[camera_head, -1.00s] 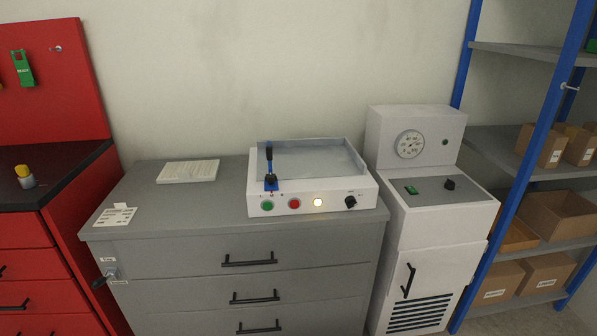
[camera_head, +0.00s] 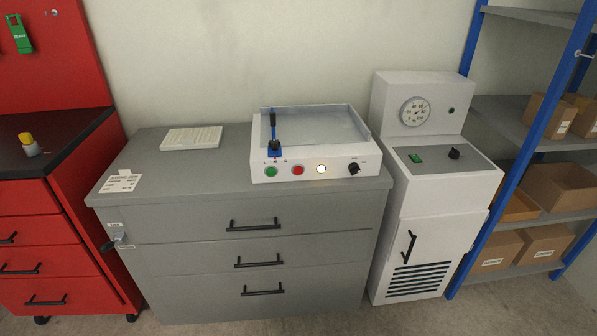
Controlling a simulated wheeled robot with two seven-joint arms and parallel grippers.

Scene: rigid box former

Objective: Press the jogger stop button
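The jogger (camera_head: 315,124) is a white box with a shallow open tray on top, standing on a grey drawer cabinet. Its front panel has a green button (camera_head: 271,171), a red button (camera_head: 297,170) that looks like the stop button, a lit pale yellow lamp (camera_head: 321,168) and a black knob (camera_head: 353,168). A blue lever with a black grip (camera_head: 274,133) stands upright at its left front. Neither of my grippers shows in the head view.
The grey cabinet (camera_head: 190,219) also bears a stack of paper (camera_head: 191,138) and a labelled card (camera_head: 120,183). A red workbench (camera_head: 30,229) stands left. A white machine with a gauge (camera_head: 438,215) stands right, beside a blue shelf rack with cardboard boxes (camera_head: 559,188). Floor shows in front.

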